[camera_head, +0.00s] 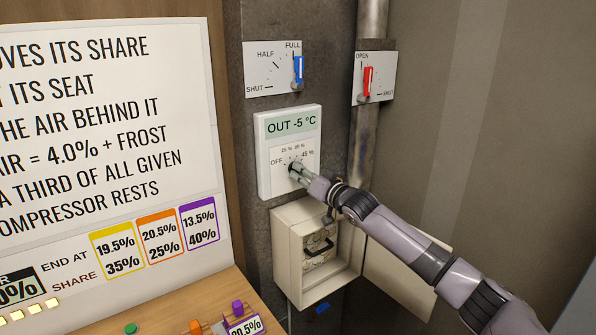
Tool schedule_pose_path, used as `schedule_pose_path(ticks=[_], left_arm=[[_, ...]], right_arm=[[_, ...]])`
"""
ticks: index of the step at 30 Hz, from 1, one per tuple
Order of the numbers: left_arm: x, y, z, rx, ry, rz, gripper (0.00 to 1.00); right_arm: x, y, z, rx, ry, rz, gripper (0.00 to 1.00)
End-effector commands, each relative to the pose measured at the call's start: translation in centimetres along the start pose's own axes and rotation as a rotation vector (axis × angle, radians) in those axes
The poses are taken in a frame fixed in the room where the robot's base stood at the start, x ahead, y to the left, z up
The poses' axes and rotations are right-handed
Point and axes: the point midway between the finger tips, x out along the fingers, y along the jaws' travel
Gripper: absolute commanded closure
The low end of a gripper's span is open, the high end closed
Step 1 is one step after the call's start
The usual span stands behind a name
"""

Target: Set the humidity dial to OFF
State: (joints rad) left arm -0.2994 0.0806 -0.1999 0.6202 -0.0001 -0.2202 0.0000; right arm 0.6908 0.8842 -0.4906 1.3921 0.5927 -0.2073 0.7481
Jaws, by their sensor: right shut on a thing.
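The humidity dial sits on a white wall panel (262,182) with a green display reading OUT -5 °C. Around the dial are the marks OFF, 25 %, 35 % and 45 %. My right gripper (297,169) is at the dial and shut on it, its arm coming in from the lower right. The gripper covers most of the dial, so I cannot tell which mark it points to. My left gripper is not in view.
Above is a plate with a blue lever (298,72) near FULL. To the right is a red lever (367,82) near OPEN, by a pipe. Below is an open box (288,262) with a black handle, its door to the right. A sign board (110,110) fills the left.

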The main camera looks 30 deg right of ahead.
Motion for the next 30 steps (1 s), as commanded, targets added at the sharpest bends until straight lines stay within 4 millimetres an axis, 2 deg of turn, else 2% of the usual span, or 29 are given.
schedule_pose_path(ticks=[13, 22, 30], left_arm=[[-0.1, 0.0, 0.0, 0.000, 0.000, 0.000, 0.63], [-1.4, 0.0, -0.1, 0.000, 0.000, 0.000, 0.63], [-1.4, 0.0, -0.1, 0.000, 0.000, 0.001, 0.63]], right_arm=[[0.0, 0.0, 0.0, -0.010, 0.000, 0.001, 1.00], [0.0, 0.0, -0.2, -0.357, -0.001, 0.001, 1.00], [0.0, 0.1, 0.0, -0.404, -0.001, 0.001, 1.00]])
